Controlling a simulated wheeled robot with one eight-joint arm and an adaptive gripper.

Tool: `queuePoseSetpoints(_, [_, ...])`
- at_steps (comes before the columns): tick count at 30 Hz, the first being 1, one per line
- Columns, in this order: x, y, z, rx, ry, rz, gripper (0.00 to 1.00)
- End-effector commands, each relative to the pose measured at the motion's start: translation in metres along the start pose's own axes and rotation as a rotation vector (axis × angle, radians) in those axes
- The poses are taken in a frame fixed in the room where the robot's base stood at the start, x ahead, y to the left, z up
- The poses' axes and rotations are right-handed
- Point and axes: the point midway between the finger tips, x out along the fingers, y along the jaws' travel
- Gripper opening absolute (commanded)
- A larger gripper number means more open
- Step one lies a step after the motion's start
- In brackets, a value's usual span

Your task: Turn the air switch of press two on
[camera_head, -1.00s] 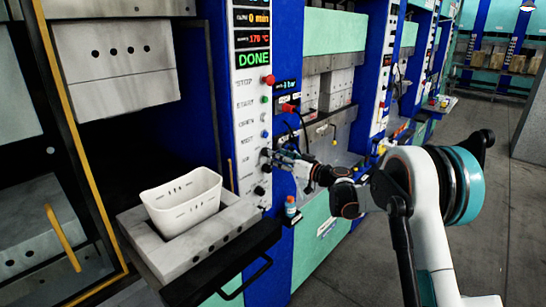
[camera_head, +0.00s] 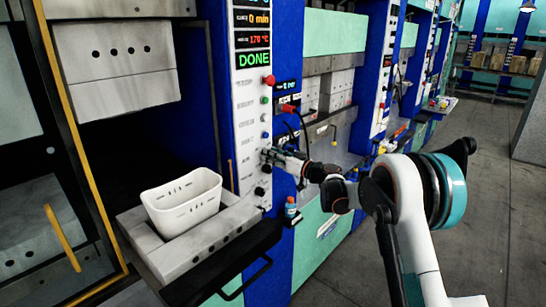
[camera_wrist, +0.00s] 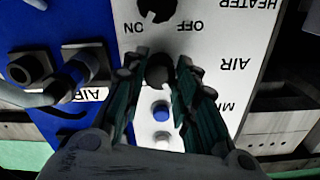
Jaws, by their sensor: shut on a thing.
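The air switch is a black round knob (camera_wrist: 158,70) beside the "AIR" label on the white control panel (camera_wrist: 205,50), in the wrist view. My gripper (camera_wrist: 160,74) has one green-padded finger on each side of the knob and is shut on it. The fingertips partly hide the knob, so its pointing direction cannot be told. In the head view my gripper (camera_head: 268,155) reaches the panel from the right, at the lower knobs. No press number is legible.
Just above in the wrist view is the heater knob (camera_wrist: 157,8), with "ON" and "OFF" marks. A blue button (camera_wrist: 161,112) lies below. A white bin (camera_head: 182,205) stands on the left press's lower block. A small bottle (camera_head: 290,207) stands below my gripper. Floor at right is clear.

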Motion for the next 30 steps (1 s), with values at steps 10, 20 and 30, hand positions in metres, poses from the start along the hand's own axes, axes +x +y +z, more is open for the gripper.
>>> queuePoseSetpoints(10, [-0.0001,0.0004,0.0008,0.093,0.0,0.0,0.03])
queuePoseSetpoints(20, [-0.0001,0.0005,0.0011,0.363,0.001,0.0,0.03])
queuePoseSetpoints(30, [-0.0001,0.0004,0.0008,0.682,0.001,0.0,0.03])
